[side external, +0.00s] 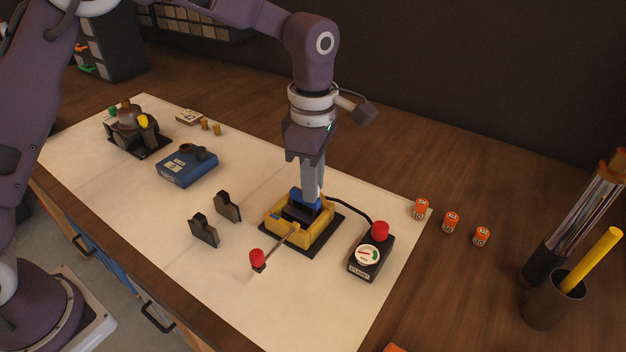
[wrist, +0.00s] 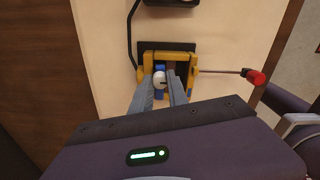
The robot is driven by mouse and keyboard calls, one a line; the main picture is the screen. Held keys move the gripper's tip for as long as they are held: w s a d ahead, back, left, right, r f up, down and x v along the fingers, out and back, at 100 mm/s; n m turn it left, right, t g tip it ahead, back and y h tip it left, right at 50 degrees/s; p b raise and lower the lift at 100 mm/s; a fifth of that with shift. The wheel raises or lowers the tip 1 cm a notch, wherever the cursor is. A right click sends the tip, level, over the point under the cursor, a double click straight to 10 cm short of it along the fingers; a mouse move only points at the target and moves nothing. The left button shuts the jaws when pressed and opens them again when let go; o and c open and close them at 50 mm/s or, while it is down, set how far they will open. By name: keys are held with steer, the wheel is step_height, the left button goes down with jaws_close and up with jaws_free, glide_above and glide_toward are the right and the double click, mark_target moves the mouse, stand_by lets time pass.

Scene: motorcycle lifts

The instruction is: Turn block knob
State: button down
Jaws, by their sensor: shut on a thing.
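A yellow block fixture (side external: 320,228) sits on a black base plate on the pale mat, with a blue block (side external: 299,196) in its middle. My gripper (side external: 313,196) points straight down onto the fixture. In the wrist view the gripper (wrist: 165,80) has its two grey fingers closed around a small white round knob (wrist: 160,76) on the block. The yellow fixture also shows in the wrist view (wrist: 148,60). A thin metal lever with a red end (side external: 258,259) sticks out from the fixture. In the side view the fingers hide the knob.
A black control box (side external: 371,257) with a red button and dial stands right of the fixture, joined by a cable. Two dark V-shaped stands (side external: 204,231) and a blue box (side external: 186,168) are to the left. Several orange cylinders (side external: 451,221) stand on the right. The mat's front is clear.

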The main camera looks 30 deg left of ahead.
steer(key=shift+m, duration=0.7)
